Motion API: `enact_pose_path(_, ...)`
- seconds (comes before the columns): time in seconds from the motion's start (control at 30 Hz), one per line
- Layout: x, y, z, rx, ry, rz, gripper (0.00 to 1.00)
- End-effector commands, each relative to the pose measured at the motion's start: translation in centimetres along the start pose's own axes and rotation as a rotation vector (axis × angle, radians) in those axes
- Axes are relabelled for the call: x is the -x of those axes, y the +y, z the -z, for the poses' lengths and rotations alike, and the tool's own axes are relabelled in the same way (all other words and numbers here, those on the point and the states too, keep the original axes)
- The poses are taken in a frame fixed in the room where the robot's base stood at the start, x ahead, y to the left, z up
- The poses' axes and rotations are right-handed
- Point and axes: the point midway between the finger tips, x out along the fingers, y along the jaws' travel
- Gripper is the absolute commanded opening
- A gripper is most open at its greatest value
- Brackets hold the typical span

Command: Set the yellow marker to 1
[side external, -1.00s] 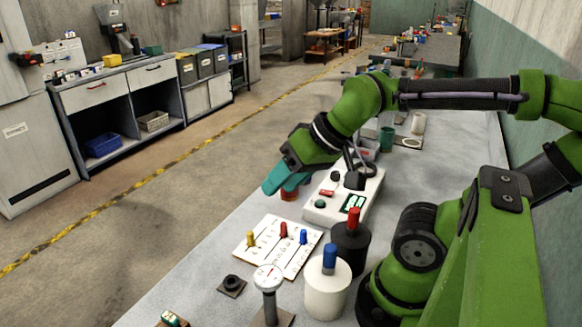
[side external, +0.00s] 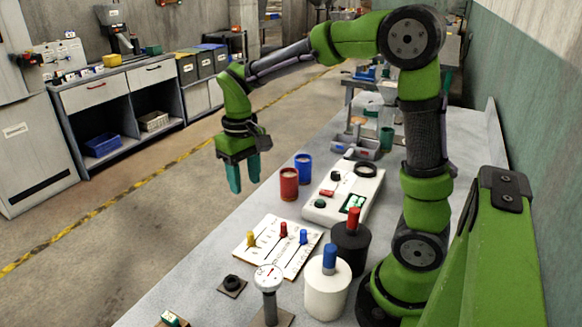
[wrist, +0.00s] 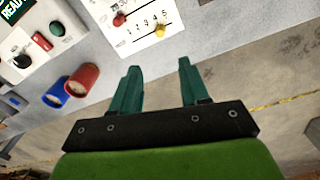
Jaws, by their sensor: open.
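The yellow marker (side external: 250,239) stands upright on the white slider board (side external: 265,262), on the leftmost of its slots. In the wrist view the yellow marker (wrist: 160,31) is beside printed numbers, toward the 4 and 5 end; its exact setting is unclear. The red marker (side external: 284,229) and blue marker (side external: 303,237) stand on the other slots. My gripper (side external: 245,185) is open and empty, fingers pointing down, high up and apart from the board. In the wrist view my gripper (wrist: 158,66) shows a clear gap between its fingers.
A red cup (side external: 289,184) and blue cup (side external: 303,168) stand behind the board. A white control box (side external: 325,211) is at right. A black cylinder (side external: 351,250), a white cylinder (side external: 326,292) and a dial gauge (side external: 268,278) stand nearby.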

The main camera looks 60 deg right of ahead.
Motion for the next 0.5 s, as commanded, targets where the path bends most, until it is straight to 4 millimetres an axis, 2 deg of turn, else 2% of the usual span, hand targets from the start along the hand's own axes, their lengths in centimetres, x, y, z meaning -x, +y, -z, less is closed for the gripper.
enact_pose_path(0.5, -11.0, 0.0, -0.2, -0.001, -0.006, 0.001, 0.45)
